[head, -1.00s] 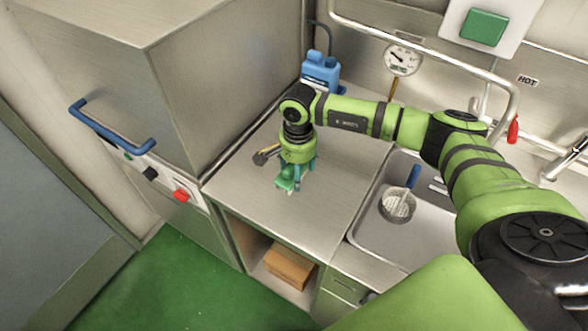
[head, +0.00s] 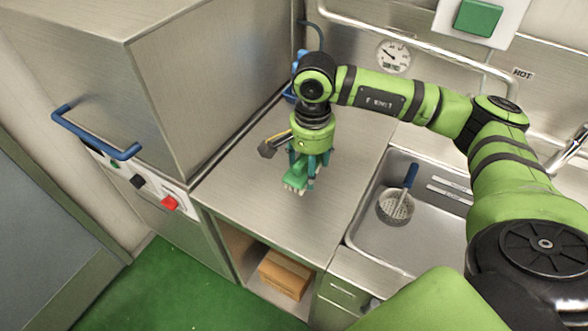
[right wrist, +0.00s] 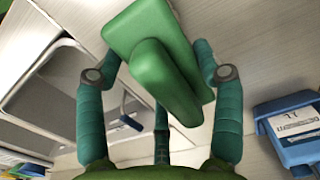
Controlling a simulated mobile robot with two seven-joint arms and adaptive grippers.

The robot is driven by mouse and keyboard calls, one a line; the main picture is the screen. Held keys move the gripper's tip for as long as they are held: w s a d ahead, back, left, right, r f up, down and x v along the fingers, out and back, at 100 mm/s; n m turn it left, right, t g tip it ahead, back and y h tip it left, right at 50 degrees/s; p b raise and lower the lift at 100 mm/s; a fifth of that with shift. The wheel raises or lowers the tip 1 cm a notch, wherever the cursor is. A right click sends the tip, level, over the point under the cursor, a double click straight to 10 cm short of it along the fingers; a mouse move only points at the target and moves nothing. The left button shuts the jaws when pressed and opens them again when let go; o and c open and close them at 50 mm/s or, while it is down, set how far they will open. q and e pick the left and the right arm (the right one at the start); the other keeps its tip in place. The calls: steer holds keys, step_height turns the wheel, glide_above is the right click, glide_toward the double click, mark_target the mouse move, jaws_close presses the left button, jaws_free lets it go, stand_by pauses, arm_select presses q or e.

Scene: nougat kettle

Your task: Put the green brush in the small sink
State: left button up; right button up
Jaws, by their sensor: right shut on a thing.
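The green brush (head: 295,182) is held by my right gripper (head: 307,172) over the steel counter, left of the sink. In the right wrist view the green brush (right wrist: 158,60) sits between the teal fingers of my right gripper (right wrist: 160,78), which are shut on it. In the head view its pale bristles point down; I cannot tell if they touch the counter. The small sink (head: 373,232) is to the right of the gripper and holds a strainer with a blue handle (head: 396,204). My left gripper is not in view.
A steel cabinet (head: 215,85) with a blue handle stands left of the counter (head: 250,195). A blue bottle (right wrist: 290,130) stands at the back, mostly hidden behind my arm in the head view. A faucet (head: 568,150) is at the right. A cardboard box (head: 285,274) sits below the counter.

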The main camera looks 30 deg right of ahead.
steer(key=s+r, duration=0.1)
steer(key=s, duration=0.1)
steer(key=s+d+r+b, duration=0.1)
steer(key=s+r, duration=0.1)
steer(key=s, duration=0.1)
steer(key=shift+s+d+r+b, duration=0.25)
steer(key=shift+s+r+b, duration=0.05)
steer(key=shift+s+b, duration=0.05)
steer(key=a+n, duration=0.3)
steer(key=n, duration=0.1)
steer(key=w+a+f+n, duration=0.1)
steer(key=a+n, duration=0.2)
steer(key=n, duration=0.1)
steer(key=a+f+n, duration=0.1)
steer(key=a+n, duration=0.2)
steer(key=a, duration=0.1)
steer(key=shift+w+f+n, duration=0.25)
steer(key=shift+w+n, duration=0.05)
steer(key=shift+n, duration=0.1)
steer(key=shift+d, duration=0.2)
